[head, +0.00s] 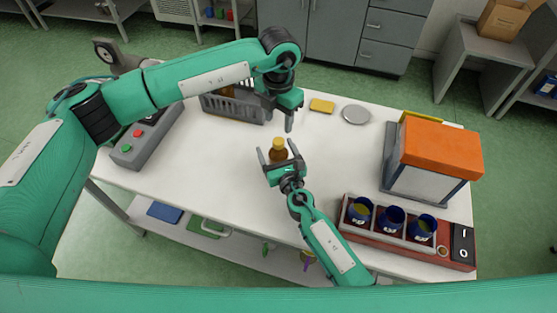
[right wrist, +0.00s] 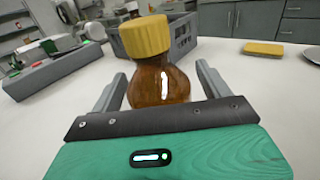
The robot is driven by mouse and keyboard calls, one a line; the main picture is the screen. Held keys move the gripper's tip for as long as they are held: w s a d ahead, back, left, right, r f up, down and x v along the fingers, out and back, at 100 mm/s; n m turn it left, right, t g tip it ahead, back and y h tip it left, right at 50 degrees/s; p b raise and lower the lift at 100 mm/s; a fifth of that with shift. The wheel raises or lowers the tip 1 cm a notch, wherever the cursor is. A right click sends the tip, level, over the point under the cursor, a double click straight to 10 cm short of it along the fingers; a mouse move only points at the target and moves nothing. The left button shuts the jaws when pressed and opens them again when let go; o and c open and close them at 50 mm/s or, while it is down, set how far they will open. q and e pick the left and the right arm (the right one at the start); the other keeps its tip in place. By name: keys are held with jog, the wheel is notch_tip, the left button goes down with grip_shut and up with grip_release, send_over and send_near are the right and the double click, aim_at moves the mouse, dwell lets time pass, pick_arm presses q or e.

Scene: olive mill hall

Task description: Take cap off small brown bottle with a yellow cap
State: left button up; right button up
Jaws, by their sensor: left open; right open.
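The small brown bottle (head: 278,154) with its yellow cap (head: 278,143) stands upright in the middle of the white table. In the right wrist view the brown bottle (right wrist: 158,82) shows with the yellow cap (right wrist: 145,36) on it. My right gripper (head: 280,162) is open with its fingers on either side of the bottle; I cannot tell whether they touch it. In the right wrist view the fingers (right wrist: 160,88) look spread wider than the bottle. My left gripper (head: 281,117) is open and empty, above and behind the bottle, pointing down.
A grey crate (head: 236,109) with brown bottles stands behind left. A yellow sponge (head: 321,105) and a round metal lid (head: 356,114) lie at the back. An orange-topped machine (head: 430,158) and a rack with blue cups (head: 392,239) are at right. A control box (head: 147,137) is at left.

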aim_at(279, 141)
grip_shut()
pick_arm(q)
jog(key=m, duration=1.9)
jog(key=shift+m, duration=0.3)
jog(key=m, duration=0.7)
jog(key=shift+f, duration=4)
